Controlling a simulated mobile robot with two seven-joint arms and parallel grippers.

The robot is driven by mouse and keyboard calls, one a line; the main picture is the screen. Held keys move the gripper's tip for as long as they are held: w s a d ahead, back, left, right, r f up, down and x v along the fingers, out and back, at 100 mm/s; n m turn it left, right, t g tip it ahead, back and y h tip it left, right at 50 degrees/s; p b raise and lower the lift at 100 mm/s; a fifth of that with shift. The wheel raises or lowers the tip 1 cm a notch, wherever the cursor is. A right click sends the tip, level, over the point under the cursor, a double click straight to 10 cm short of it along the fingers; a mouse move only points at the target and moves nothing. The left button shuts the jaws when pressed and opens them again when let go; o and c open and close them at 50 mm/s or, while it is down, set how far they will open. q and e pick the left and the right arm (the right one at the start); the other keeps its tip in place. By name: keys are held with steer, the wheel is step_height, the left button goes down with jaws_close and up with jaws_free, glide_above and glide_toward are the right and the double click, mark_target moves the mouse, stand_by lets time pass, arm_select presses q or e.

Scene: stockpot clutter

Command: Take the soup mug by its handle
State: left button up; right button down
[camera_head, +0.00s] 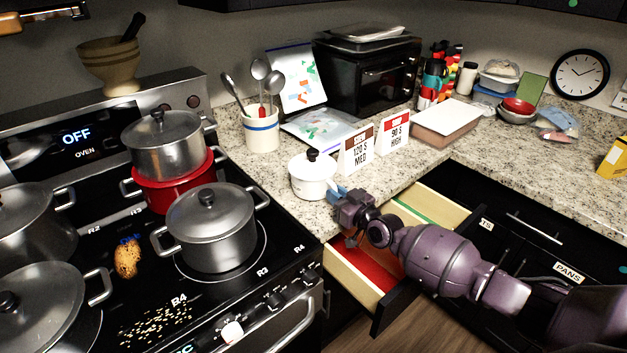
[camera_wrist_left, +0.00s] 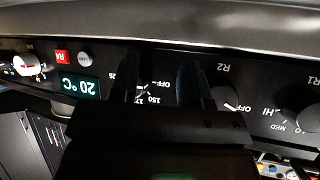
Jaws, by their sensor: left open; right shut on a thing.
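The soup mug (camera_head: 311,178) is white with a lid and a black knob. It stands upright on the speckled counter, right of the stove, in the head view. My right gripper (camera_head: 338,191) comes in from the right and is shut at the mug's right side, on its handle. The handle itself is mostly hidden by the fingers. My left gripper (camera_wrist_left: 160,85) shows in the left wrist view as two dark fingers, apart and empty, in front of the stove's control panel (camera_wrist_left: 207,78). The left arm is not in the head view.
Two sign cards (camera_head: 357,150) stand just behind the mug, and a utensil crock (camera_head: 261,131) is back left. A steel pot (camera_head: 211,235) is on the stove to the left. An open drawer (camera_head: 362,277) with a red bottom is below my right gripper.

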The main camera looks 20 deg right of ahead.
steer(key=shift+r+p, duration=1.95)
steer(key=shift+r, duration=0.4)
steer(key=shift+f, duration=0.1)
